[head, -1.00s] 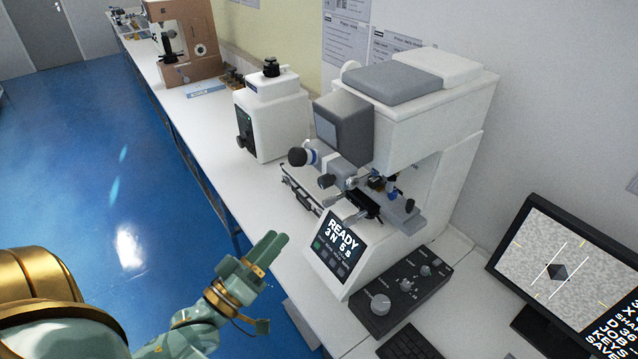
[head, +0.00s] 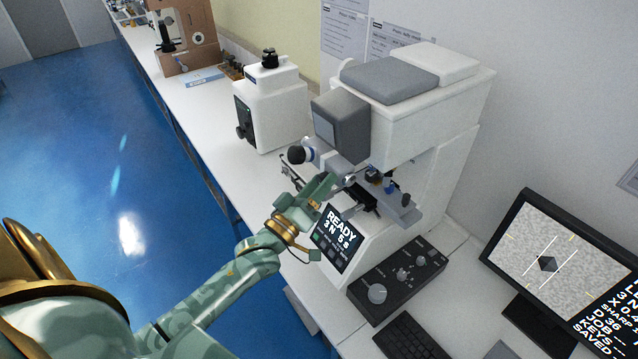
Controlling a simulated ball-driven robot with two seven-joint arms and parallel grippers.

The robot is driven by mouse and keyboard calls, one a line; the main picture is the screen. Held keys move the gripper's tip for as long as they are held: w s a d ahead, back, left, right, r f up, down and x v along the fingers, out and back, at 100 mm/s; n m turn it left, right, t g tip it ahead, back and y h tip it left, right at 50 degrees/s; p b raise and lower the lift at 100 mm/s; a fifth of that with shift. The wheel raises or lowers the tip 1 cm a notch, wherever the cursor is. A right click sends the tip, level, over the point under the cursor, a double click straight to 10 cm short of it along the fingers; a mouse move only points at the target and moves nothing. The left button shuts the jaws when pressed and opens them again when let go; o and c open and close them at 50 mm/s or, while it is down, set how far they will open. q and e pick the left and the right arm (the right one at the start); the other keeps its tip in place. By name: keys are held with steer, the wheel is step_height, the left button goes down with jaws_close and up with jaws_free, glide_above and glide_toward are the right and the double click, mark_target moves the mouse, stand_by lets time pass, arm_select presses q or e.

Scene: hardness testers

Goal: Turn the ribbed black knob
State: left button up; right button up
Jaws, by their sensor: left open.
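A white hardness tester (head: 425,115) stands on the bench with a grey eyepiece unit on its front. My left gripper is at the front of the tester, just below the eyepiece and above the READY display (head: 339,236). It is open; I cannot tell whether the fingers surround or touch the knob. My right gripper is not in view.
A control box with knobs (head: 398,281) sits before the tester, with a keyboard (head: 410,338) and monitor (head: 565,270) to the right. A smaller white device (head: 270,110) stands behind on the left. The blue floor left of the bench is clear.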

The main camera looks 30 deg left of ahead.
arm_select(q)
steer(key=shift+s, duration=0.1)
steer(key=c, duration=1)
steer(key=shift+m, duration=0.4)
steer(key=m+h+b, duration=0.1)
steer(key=m+h, duration=0.1)
steer(key=m, duration=0.3)
steer(key=m+g+h+b, duration=0.1)
steer(key=m+h+b, duration=0.1)
steer(key=m, duration=0.4)
steer(key=m+g+h+b, duration=0.1)
steer(key=m+h+b, duration=0.1)
steer(key=m+h, duration=0.2)
steer(key=shift+w+a+m, duration=0.2)
steer(key=shift+a+m, duration=0.2)
steer(key=shift+m, duration=0.5)
steer(key=shift+a+m+g+h+b, duration=0.1)
steer(key=shift+m+g+h+b, duration=0.65)
steer(key=shift+m, duration=1.75)
steer(key=shift+r+g+h+p, duration=0.1)
steer(key=shift+g+h+p, duration=0.25)
steer(key=shift+g, duration=0.1)
